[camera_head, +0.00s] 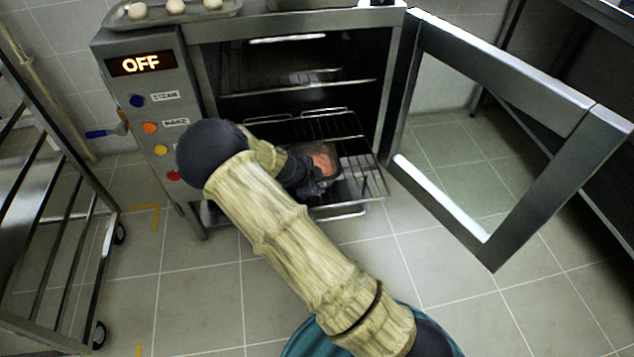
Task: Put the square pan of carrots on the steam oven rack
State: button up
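The steam oven (220,60) stands ahead with its door (495,205) swung open to the right. Its display reads OFF. A wire rack (368,172) is slid partly out of the oven's lower part. The square pan (333,178) with orange carrots (322,160) in it is at the rack, at the end of my arm. My arm hides the pan's left side. I cannot tell whether the pan rests on the rack or is held just above it. My gripper (305,174) is at the pan's near left side; its fingers are too small and dark to read.
A wheeled metal rack cart (50,240) stands at the left. A tray with pale round pieces (175,8) sits on top of the oven. A blue-handled lever (103,132) sticks out left of the control panel. A dark metal table is at the far right. The tiled floor in front is clear.

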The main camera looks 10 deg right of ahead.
jog(key=shift+o, duration=0.4)
jog(key=shift+r, duration=0.1)
jog(key=p+v, duration=0.4)
jog(key=v, duration=0.8)
jog(key=s+d+r+n+y, duration=0.2)
jog(key=s+d+r+n, duration=0.1)
jog(key=s+n, duration=0.3)
jog(key=s+d+r+n+g+y, duration=0.1)
jog(key=s+d+r+n+y, duration=0.1)
jog(key=s+r+n, duration=0.3)
jog(key=s+d+r+n+y, duration=0.2)
jog(key=s+r+n, duration=0.3)
jog(key=s+n, duration=0.3)
jog(key=shift+s+d, duration=0.6)
jog(key=shift+d, duration=0.25)
